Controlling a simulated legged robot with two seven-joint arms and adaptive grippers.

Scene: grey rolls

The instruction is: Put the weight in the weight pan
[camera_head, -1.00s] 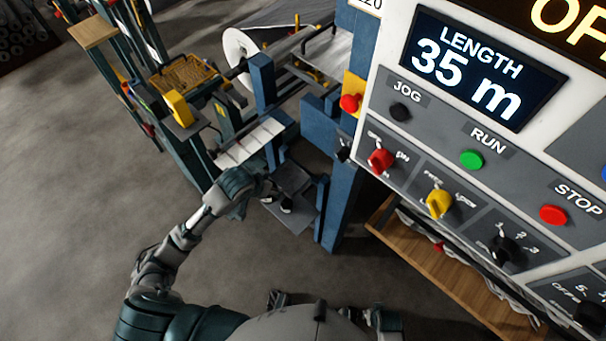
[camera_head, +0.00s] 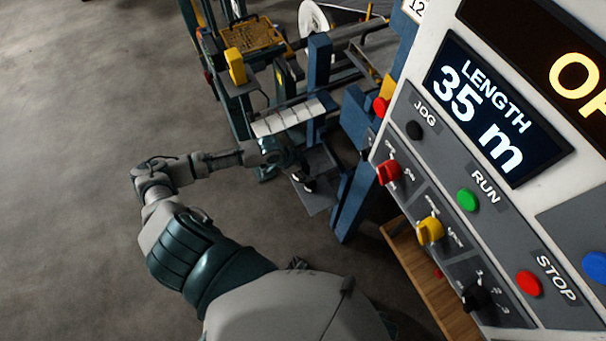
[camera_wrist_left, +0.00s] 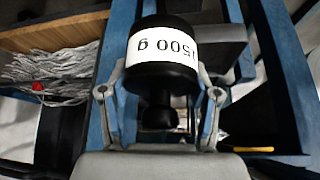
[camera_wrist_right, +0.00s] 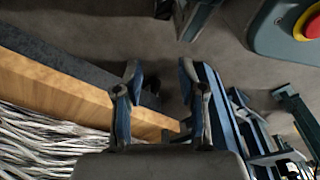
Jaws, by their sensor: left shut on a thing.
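The weight (camera_wrist_left: 163,60) is a black cylinder with a white band marked 1500 g and a narrower black neck. In the left wrist view my left gripper (camera_wrist_left: 160,95) is shut on it, a finger on each side of the neck. In the head view my left gripper (camera_head: 292,168) is over or beside a flat dark grey plate (camera_head: 317,201) on the machine, which looks like the weight pan. I cannot tell whether the weight touches the plate. My right gripper (camera_wrist_right: 161,95) is open and empty in the right wrist view.
The blue machine frame (camera_head: 352,200) stands just right of the plate. White slats (camera_head: 288,118) lie behind it. The control panel (camera_head: 450,185) fills the right side, above a wooden shelf (camera_head: 430,275). Bare floor (camera_head: 80,150) is open on the left.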

